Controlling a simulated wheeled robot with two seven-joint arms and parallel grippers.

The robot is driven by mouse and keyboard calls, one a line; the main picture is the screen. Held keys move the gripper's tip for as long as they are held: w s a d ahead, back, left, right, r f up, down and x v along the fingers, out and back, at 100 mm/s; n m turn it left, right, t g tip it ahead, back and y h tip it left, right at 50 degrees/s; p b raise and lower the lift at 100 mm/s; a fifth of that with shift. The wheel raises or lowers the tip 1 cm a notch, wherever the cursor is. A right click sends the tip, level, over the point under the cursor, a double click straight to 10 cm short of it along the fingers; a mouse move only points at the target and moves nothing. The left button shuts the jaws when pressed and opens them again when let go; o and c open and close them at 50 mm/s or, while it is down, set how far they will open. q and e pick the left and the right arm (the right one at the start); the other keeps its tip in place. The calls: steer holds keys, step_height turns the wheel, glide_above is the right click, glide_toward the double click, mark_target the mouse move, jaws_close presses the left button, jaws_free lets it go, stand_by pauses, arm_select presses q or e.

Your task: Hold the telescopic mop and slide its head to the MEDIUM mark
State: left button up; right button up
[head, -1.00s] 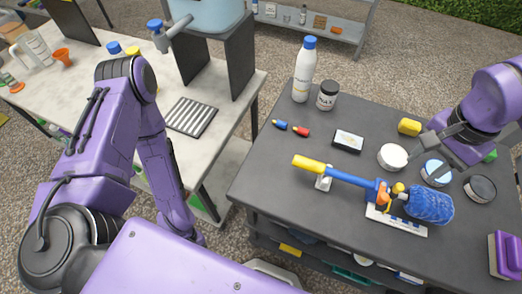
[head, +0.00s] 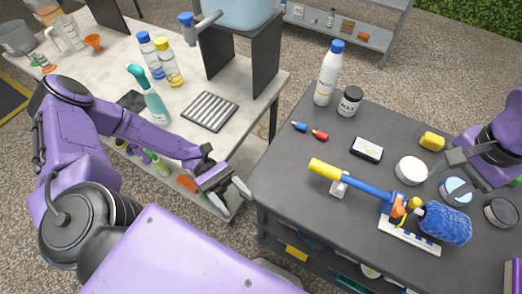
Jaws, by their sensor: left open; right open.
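The telescopic mop (head: 368,190) lies across the dark table, with a yellow grip (head: 324,169) at its left end, a blue pole and a fluffy blue head (head: 445,224) at its right end. A white stand holds it up near the grip. An orange and yellow collar (head: 402,207) sits beside the head, above a white marked scale (head: 409,236); its lettering is too small to read. My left gripper (head: 234,193) is open and empty, left of the dark table and apart from the mop. My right gripper (head: 440,182) is open above the table near the round tins, behind the mop head.
A white bottle (head: 327,77), a wax jar (head: 349,102), a small box (head: 367,149), a yellow block (head: 432,141) and tins (head: 410,170) stand behind the mop. A light workbench (head: 243,133) is at the left, with a gap between the tables.

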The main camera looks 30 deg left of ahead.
mark_target(327, 171)
arm_select(q)
steer(key=w+d, duration=0.1)
steer(key=w, duration=0.2)
steer(key=w+d+r+t, duration=0.1)
steer(key=w, duration=0.2)
steer(key=w+d+r+t, duration=0.1)
steer(key=w+d, duration=0.1)
steer(key=w, duration=0.1)
steer(key=shift+w+r+y, duration=0.1)
steer(key=shift+w+y, duration=0.2)
steer(key=w+d+n+t, duration=0.1)
steer(key=w, duration=0.1)
steer(key=w+d+n+t, duration=0.1)
steer(key=w+t, duration=0.1)
steer(key=w, duration=0.1)
steer(key=w+d+f+n+t, duration=0.1)
steer(key=w, duration=0.1)
steer(key=shift+w, duration=0.15)
steer(key=shift+t, duration=0.4)
steer(key=d, duration=1)
steer(key=shift+w+d+f, duration=0.1)
steer(key=shift+w+d, duration=0.15)
steer(key=shift+d, duration=0.05)
jaws_close()
